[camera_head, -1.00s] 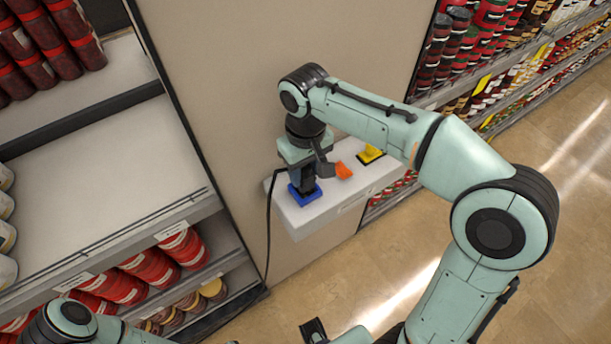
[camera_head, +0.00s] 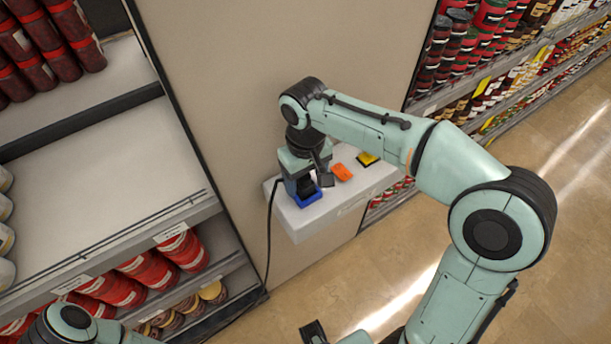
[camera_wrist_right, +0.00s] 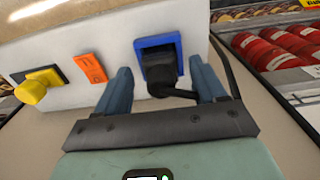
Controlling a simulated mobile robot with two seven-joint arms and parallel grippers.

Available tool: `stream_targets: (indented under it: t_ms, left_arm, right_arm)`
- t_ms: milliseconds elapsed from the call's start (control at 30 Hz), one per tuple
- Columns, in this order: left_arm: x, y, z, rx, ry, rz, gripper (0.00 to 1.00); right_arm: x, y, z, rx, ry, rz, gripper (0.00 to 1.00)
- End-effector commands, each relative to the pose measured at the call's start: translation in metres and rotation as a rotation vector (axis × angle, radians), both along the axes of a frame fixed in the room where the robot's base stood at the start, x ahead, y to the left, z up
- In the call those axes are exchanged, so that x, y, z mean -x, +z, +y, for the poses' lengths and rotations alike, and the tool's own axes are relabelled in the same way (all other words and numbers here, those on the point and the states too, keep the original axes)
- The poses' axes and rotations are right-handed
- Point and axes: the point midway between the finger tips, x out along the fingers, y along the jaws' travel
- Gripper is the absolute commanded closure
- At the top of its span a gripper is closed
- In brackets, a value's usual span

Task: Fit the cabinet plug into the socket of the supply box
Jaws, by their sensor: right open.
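The supply box (camera_head: 330,212) is a pale box on the beige panel. Its blue-framed socket (camera_head: 308,200) is at its left end, and it also shows in the wrist view (camera_wrist_right: 148,42). The black cabinet plug (camera_wrist_right: 160,66) sits within the blue frame, its dark cable leaving to the right in that view. How deep it sits is unclear. My right gripper (camera_wrist_right: 163,82) is open, its blue-grey fingers on either side of the plug with gaps visible. In the head view my right gripper (camera_head: 305,187) covers most of the plug.
An orange switch (camera_head: 341,172) and a yellow knob on a dark base (camera_head: 368,158) sit beside the socket. A black cable (camera_head: 269,235) hangs down the panel. Stocked shelves (camera_head: 110,255) stand at left and right. The floor at right is clear.

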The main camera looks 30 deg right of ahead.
Motion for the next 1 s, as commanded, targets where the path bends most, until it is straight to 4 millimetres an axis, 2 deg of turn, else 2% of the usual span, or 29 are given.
stream_targets:
  t_ms: [167,400,533,700,1000]
  left_arm:
    - [-0.003,0.007,0.0,0.0,0.0,-0.003,0.57]
    - [-0.011,0.021,0.0,0.0,0.0,-0.012,0.57]
    - [-0.014,0.027,0.0,0.0,0.0,-0.017,0.57]
    - [-0.016,0.031,0.0,0.0,0.0,-0.019,0.57]
    - [-0.016,0.031,0.0,0.0,0.0,-0.018,0.57]
  right_arm:
    - [-0.001,0.03,0.001,-0.002,0.0,-0.007,0.3]
    - [-0.002,0.083,0.001,-0.002,0.001,-0.007,0.3]
    - [-0.001,0.104,0.001,-0.001,0.002,-0.005,0.3]
    - [-0.001,0.117,0.0,0.0,0.001,-0.003,0.3]
    - [0.0,0.118,0.0,0.0,0.001,-0.001,0.3]
